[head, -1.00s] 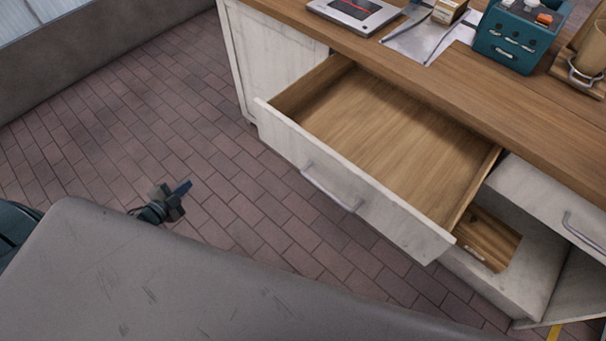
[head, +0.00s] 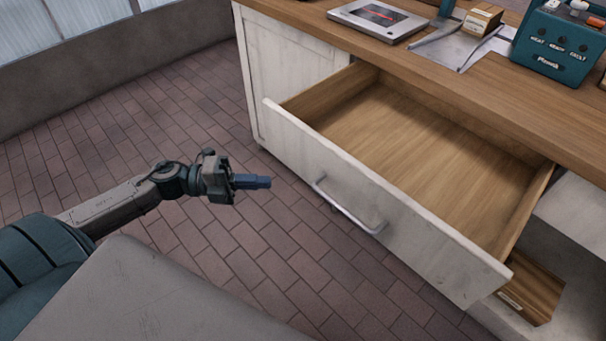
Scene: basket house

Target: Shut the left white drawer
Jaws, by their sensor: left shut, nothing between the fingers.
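The left white drawer (head: 430,247) is pulled well out of the counter, and its wooden inside (head: 430,160) is empty. Its metal bar handle (head: 352,212) is on the white front. My left gripper (head: 268,182) is shut and empty, to the left of the drawer front and apart from it, with its fingers pointing right toward the front. My right gripper is not in view.
The wooden countertop (head: 455,92) holds a flat grey device (head: 377,20), papers with a small box (head: 483,20), and a teal box (head: 556,45). A wooden object (head: 532,290) lies in the open space below right. Brick floor left of the drawer is clear.

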